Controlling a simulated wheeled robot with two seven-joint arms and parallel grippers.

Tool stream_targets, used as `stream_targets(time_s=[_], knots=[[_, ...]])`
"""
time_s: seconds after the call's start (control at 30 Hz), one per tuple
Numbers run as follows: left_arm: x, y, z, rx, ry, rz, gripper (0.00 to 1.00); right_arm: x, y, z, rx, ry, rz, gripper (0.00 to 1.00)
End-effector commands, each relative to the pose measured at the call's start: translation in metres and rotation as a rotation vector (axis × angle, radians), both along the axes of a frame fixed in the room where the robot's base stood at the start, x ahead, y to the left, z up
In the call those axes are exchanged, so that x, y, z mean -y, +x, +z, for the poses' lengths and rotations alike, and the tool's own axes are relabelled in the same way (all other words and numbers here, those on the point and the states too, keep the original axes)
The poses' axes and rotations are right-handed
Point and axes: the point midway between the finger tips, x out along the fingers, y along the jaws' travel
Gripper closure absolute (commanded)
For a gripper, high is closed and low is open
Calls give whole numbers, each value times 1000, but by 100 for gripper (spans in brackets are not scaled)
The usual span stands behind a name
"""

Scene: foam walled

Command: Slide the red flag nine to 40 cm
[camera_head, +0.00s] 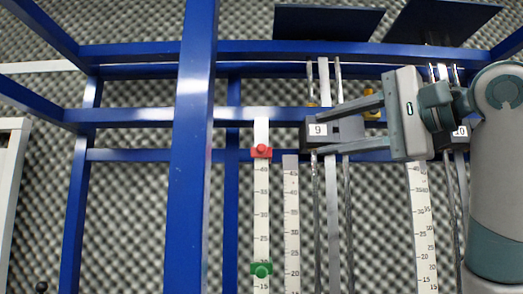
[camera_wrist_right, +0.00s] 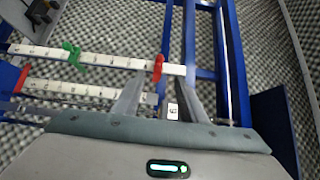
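A red flag (camera_head: 261,151) sits near the top of a white scale (camera_head: 262,190) in the head view. The red flag also shows in the right wrist view (camera_wrist_right: 157,68), close to one fingertip. A dark block (camera_head: 345,130) with a white "9" label (camera_head: 318,130) sits on metal rods to the right of the flag. My right gripper (camera_head: 318,132) reaches in from the right with its fingers apart, one above and one below the block as seen from the head. Contact with the block cannot be told. My left gripper is out of view.
A green flag (camera_head: 261,269) sits lower on the same scale. A second scale (camera_head: 292,225) stands beside it, and another (camera_head: 421,230) is farther right. Blue frame bars (camera_head: 190,150) cross the view before foam walls.

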Motion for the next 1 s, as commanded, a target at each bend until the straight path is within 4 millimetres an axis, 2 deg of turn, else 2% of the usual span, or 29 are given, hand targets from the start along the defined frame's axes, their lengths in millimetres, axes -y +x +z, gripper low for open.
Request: stream_targets(time_s=[0.27, 0.43, 1.0], knots=[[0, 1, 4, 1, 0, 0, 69, -4, 5, 0, -2, -1, 0, 62], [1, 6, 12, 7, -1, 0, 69, -15, 15, 2, -3, -1, 2, 62], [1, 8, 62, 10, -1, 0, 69, -84, 84, 4, -5, -1, 2, 62]])
